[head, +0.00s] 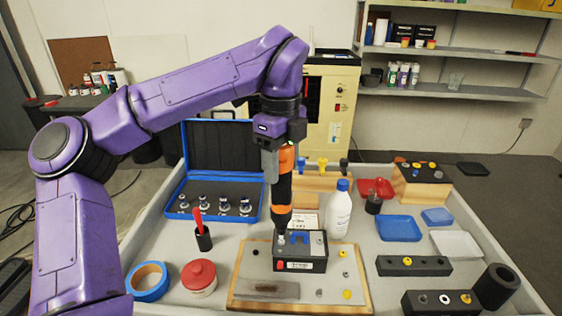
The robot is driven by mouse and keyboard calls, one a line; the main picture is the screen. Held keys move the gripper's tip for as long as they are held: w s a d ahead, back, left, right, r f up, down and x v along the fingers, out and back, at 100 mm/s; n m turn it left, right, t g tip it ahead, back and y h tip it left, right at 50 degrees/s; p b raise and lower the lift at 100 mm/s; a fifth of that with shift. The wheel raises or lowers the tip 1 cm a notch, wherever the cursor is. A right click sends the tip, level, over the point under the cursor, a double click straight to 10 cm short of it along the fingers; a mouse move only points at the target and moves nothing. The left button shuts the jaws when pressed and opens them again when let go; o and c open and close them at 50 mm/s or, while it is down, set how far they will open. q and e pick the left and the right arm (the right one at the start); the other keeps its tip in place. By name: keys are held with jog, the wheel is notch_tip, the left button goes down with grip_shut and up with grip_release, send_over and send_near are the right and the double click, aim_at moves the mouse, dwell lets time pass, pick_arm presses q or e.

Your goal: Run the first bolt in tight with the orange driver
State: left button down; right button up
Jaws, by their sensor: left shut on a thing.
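My left gripper (283,148) comes down from above and is shut on the orange and black driver (281,192). The driver points downward, close to upright. Its tip is at the left part of a black block (301,262), which has a blue piece and a red button and sits on a wooden board (240,277). A light-coloured bolt or fitting shows near the tip; whether the tip touches it I cannot tell. Several small bolts or knobs, some yellow, lie on the board's right side. My right gripper does not show.
A white bottle (338,212) stands close behind the block. An open blue case (212,203) with several metal bits is at left. Blue tape (148,281) and a red-lidded jar (199,278) stand left of the board. Black blocks and a blue tray (398,229) are at right.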

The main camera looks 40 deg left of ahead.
pick_arm(q)
jog(key=shift+r+p, duration=3.1)
jog(key=shift+r, duration=1.5)
jog(key=shift+f, duration=0.15)
